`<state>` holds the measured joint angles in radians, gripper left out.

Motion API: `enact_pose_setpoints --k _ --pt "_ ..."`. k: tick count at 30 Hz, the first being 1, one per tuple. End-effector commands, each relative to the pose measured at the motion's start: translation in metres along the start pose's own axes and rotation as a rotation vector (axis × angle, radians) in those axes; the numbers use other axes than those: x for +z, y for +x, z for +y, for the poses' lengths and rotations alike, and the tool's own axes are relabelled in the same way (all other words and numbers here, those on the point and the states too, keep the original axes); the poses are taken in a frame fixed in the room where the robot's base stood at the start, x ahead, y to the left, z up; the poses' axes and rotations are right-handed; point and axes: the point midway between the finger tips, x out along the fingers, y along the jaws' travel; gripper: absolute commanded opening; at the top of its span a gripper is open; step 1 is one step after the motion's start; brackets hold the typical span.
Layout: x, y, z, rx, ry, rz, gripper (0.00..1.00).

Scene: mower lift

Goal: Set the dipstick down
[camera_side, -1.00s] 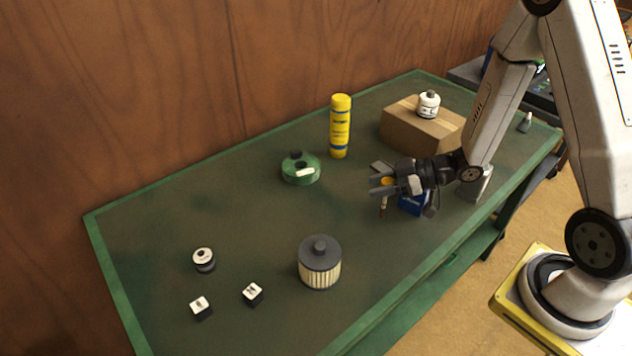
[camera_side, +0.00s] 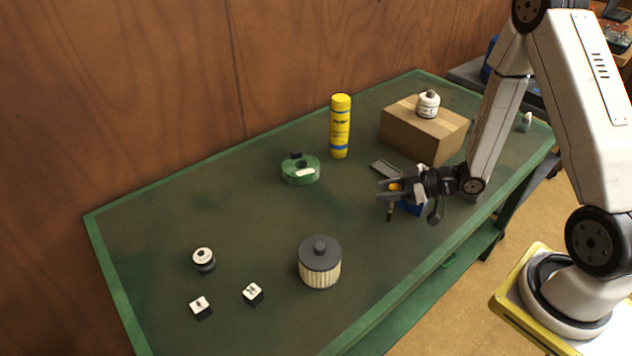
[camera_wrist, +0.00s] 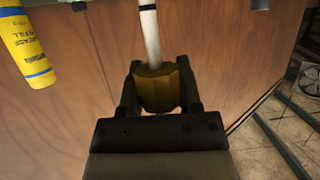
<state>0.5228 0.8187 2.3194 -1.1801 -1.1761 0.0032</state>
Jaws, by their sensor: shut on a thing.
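The dipstick (camera_wrist: 151,38) has an ochre cap and a pale shaft with a dark band. My gripper (camera_wrist: 160,92) is shut on the dipstick's cap in the wrist view, one finger on each side, and the shaft extends away beyond the fingers. A flat grey tray (camera_side: 385,167) lies just behind the gripper.
A blue object (camera_side: 412,208) is partly hidden behind my gripper. A cardboard box (camera_side: 420,135) carries a white bottle (camera_side: 428,104). The middle is clear.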

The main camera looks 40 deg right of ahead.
Motion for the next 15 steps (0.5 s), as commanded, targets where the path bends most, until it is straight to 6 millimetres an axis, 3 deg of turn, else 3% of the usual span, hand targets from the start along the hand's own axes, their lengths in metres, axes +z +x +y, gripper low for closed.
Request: enact_pose_setpoints --k 15 --pt "0.0130 0.0054 -0.0001 -0.001 0.000 0.000 0.00"
